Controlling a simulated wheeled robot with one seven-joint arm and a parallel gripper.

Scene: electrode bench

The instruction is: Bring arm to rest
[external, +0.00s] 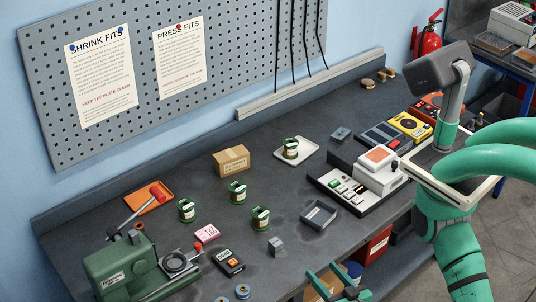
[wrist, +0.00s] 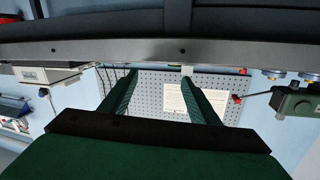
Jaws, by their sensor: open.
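My gripper (external: 338,284) is at the bottom of the external view, in front of the bench's near edge, with its green fingers apart. In the wrist view its two dark green fingers (wrist: 162,92) stand well apart with nothing between them but the distant pegboard and a paper sheet. My green arm bends in from the right of the external view. Its lower links are partly out of frame.
The dark bench (external: 285,218) carries several green-labelled jars (external: 238,192), a cardboard box (external: 231,161), a grey tray (external: 319,214), a white-and-black device (external: 362,178) and a green press (external: 122,268). A red bin (external: 375,246) stands below the bench, near my arm.

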